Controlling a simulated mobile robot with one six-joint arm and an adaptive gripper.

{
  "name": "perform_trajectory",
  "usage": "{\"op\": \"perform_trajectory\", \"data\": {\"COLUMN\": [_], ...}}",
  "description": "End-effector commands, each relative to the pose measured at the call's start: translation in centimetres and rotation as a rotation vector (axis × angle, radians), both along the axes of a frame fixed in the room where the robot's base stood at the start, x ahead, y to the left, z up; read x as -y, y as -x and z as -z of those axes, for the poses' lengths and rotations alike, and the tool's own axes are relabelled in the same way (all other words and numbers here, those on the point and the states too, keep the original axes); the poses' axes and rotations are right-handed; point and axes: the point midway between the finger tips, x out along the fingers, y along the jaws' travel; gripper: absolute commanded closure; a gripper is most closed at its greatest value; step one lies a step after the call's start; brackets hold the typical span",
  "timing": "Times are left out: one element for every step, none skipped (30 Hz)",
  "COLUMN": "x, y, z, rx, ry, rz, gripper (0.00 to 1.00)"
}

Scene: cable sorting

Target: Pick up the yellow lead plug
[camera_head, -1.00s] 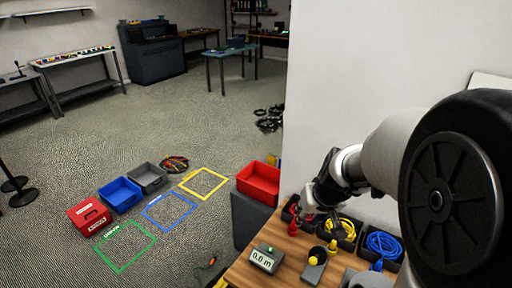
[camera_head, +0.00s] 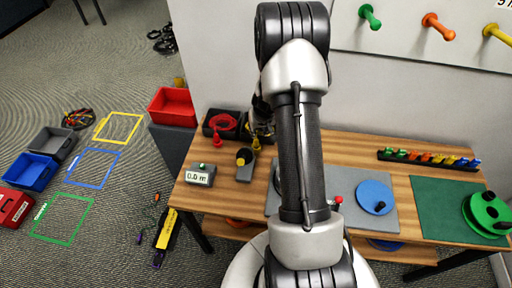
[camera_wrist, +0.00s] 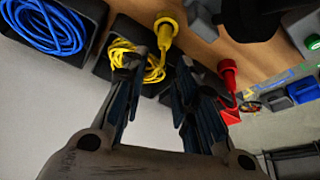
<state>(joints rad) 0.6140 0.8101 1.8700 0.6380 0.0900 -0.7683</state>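The yellow lead plug (camera_wrist: 165,30) stands on the wooden table, just outside a black tray that holds the coiled yellow lead (camera_wrist: 125,52). In the wrist view my gripper (camera_wrist: 160,72) is open, its two dark fingers apart, with the tray and coil behind them. The plug is beyond the fingertips, between their lines, and nothing is held. In the head view a small part of the yellow plug (camera_head: 256,144) shows beside my arm. My arm hides most of the yellow tray and gripper there.
The red plug (camera_wrist: 228,75) stands close to the right finger in the wrist view. A blue coil (camera_wrist: 45,25) lies in the tray at left. In the head view, a length display (camera_head: 200,175) and a grey holder (camera_head: 246,170) stand nearby. A red bin (camera_head: 172,106) is left of the table.

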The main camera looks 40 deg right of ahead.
Motion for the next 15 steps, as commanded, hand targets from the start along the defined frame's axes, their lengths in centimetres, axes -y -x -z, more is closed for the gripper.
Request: {"op": "perform_trajectory", "data": {"x": [0.1,0.2,0.3,0.3,0.4,0.4,0.4,0.4,0.4,0.4,0.4,0.3,0.3,0.3,0.2], "y": [-0.3,-0.5,-0.6,-0.7,-0.8,-0.9,-1.0,-1.0,-1.0,-1.0,-1.1,-1.1,-1.1,-1.2,-1.3], "z": [1.1,1.5,1.9,2.1,2.3,2.4,2.5,2.7,3.0,3.3,3.7,4.4,5.0,5.5,6.1], "rx": [-0.001,-0.001,-0.001,-0.001,0.0,0.001,0.001,0.001,0.001,0.0,0.0,-0.001,-0.001,-0.001,0.0], "ry": [-0.001,-0.001,0.0,0.0,0.0,0.0,0.0,-0.001,-0.001,-0.002,-0.001,-0.002,-0.002,-0.002,-0.002], "rz": [0.001,0.001,0.0,0.0,0.0,0.001,0.001,0.001,0.001,0.001,0.0,0.001,0.001,0.001,0.001], "gripper": [0.73,0.73,0.73,0.73,0.73,0.73,0.73,0.73,0.73,0.73,0.73,0.73,0.73,0.73,0.73]}}
